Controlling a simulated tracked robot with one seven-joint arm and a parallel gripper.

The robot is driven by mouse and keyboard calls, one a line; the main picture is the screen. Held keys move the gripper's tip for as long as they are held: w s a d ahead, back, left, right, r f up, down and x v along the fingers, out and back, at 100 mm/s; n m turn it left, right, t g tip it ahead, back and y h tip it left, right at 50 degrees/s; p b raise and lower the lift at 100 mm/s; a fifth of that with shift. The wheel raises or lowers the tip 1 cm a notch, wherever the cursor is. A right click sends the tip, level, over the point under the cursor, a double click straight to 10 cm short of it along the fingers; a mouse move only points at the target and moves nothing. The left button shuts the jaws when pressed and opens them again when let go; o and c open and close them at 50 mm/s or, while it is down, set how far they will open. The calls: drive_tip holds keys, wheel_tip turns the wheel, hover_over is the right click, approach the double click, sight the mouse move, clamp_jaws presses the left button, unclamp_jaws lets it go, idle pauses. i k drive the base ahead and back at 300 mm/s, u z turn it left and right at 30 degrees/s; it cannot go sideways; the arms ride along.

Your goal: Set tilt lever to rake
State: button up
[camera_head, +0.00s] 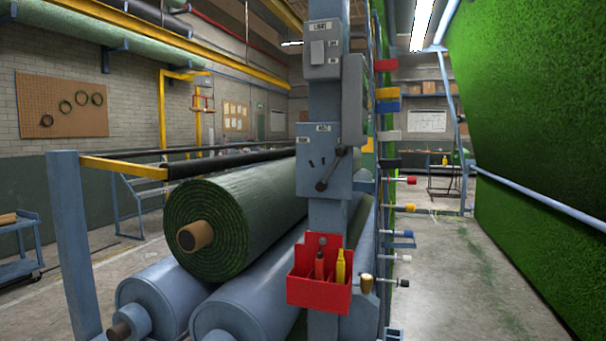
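A dark lever (331,172), likely the tilt lever, is mounted on a blue-grey control box (310,165) on the upright post. Its pivot is at the box's right side, and the arm slants down and left to a round knob (321,186). Small white labels (323,127) sit at the top and left of the box, too small to read surely. Dark slots or marks show on the box face left of the lever. My gripper is not in view.
A red caddy (320,290) with red- and yellow-handled tools hangs below the box. A green turf roll (235,225) lies on blue rollers (250,305) to the left. Coloured knobs (404,180) stick out right of the post. The right aisle floor (450,285) is clear.

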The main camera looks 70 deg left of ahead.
sight(340, 150)
drive_tip(key=z, duration=0.2)
drive_tip(key=i, duration=0.15)
drive_tip(key=u, duration=2.55)
drive_tip(key=k, duration=0.9)
drive_tip(key=u, duration=0.1)
drive_tip(key=i, duration=0.9)
drive_tip(key=z, duration=0.55)
drive_tip(key=k, duration=0.1)
drive_tip(key=u, duration=0.45)
